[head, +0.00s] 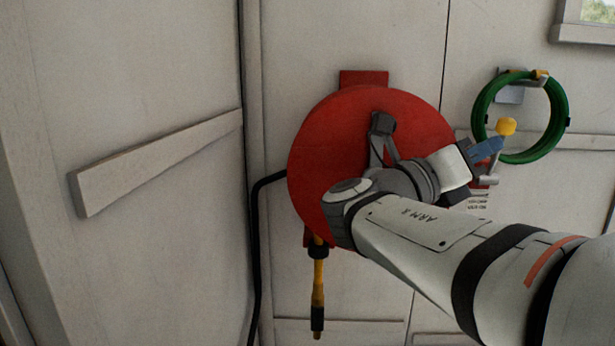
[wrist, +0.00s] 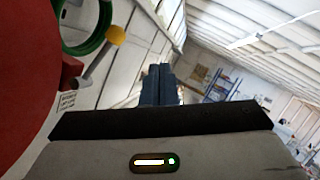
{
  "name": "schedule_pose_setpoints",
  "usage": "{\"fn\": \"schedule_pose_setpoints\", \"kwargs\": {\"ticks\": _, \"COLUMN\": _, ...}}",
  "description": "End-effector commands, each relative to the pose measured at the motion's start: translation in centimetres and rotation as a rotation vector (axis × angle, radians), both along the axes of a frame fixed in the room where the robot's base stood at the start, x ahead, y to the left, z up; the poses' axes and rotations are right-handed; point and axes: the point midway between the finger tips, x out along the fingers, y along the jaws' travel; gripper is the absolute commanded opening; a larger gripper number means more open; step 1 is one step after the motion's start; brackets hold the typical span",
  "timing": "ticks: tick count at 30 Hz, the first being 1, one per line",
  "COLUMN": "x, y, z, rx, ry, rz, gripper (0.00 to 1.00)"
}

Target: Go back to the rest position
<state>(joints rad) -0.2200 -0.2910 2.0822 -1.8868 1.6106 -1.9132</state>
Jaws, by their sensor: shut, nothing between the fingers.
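My gripper (head: 488,149) is in front of the right side of a large red round hose reel (head: 330,140) on the white wall. Its blue fingers are shut and empty. In the wrist view the shut fingers (wrist: 158,82) point toward open room space, with nothing between them. A yellow ball knob (head: 506,127) shows just beyond the fingertips in the head view. In the wrist view the knob (wrist: 116,34) is on a grey lever beside the red reel (wrist: 25,70), apart from the fingers. My arm hides the reel's lower right part.
A coiled green hose (head: 562,105) hangs on the wall at right. A yellow-and-black nozzle (head: 318,290) hangs below the reel, beside a black hose (head: 256,240). A slanted wooden rail (head: 155,165) crosses the left panel. The wrist view shows a blue shelf (wrist: 218,85) far off.

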Motion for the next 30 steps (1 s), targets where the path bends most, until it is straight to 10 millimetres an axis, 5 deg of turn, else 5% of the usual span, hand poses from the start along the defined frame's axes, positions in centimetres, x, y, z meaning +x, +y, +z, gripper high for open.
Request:
{"fn": "schedule_pose_setpoints", "kwargs": {"ticks": 4, "x": -1.3, "y": -2.3, "z": -8.4, "rx": 0.358, "ry": -0.176, "rz": 0.048, "gripper": 0.0}}
{"fn": "schedule_pose_setpoints", "kwargs": {"ticks": 8, "x": -3.1, "y": -2.7, "z": -16.4, "rx": 0.712, "ry": -0.408, "rz": 0.018, "gripper": 0.0}}
{"fn": "schedule_pose_setpoints", "kwargs": {"ticks": 12, "x": -5.3, "y": -1.0, "z": -24.3, "rx": 1.067, "ry": -0.713, "rz": -0.117, "gripper": 0.0}}
{"fn": "schedule_pose_setpoints", "kwargs": {"ticks": 18, "x": -8.0, "y": 4.0, "z": -33.4, "rx": 1.467, "ry": -1.226, "rz": -0.492, "gripper": 0.0}}
{"fn": "schedule_pose_setpoints", "kwargs": {"ticks": 24, "x": -9.4, "y": 9.5, "z": -38.2, "rx": 1.637, "ry": -1.712, "rz": -0.995, "gripper": 0.0}}
{"fn": "schedule_pose_setpoints", "kwargs": {"ticks": 30, "x": -9.6, "y": 12.2, "z": -39.5, "rx": 1.631, "ry": -1.955, "rz": -1.313, "gripper": 0.0}}
